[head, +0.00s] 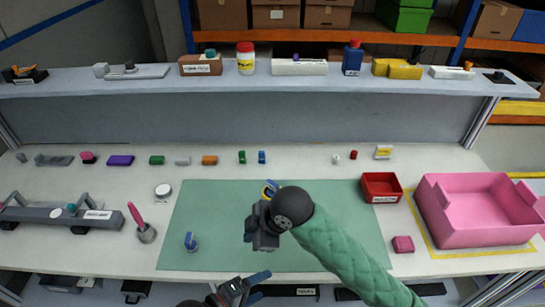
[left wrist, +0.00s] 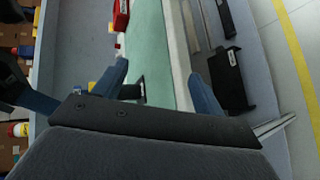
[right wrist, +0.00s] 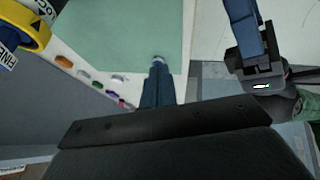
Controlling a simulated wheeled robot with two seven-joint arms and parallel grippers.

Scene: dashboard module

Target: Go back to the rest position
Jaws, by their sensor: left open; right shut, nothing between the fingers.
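My left gripper (head: 254,285) is low in the head view, at the front edge of the workbench. Its two blue fingers stand apart with nothing held in the left wrist view (left wrist: 160,88). My right gripper (head: 252,237) is over the middle of the green mat (head: 335,255), beyond the left one. Its fingers are shut together and empty in the right wrist view (right wrist: 157,80). My right arm's green sleeve crosses the mat from the lower right. A small blue-and-white piece (head: 190,242) stands on the mat's left part, apart from both grippers.
A pink crate (head: 475,212) and a red bin (head: 381,187) stand at the right. Small coloured parts line the back, below a loaded shelf (head: 330,82). A yellow-and-blue thing (head: 270,187) is partly hidden behind my right wrist.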

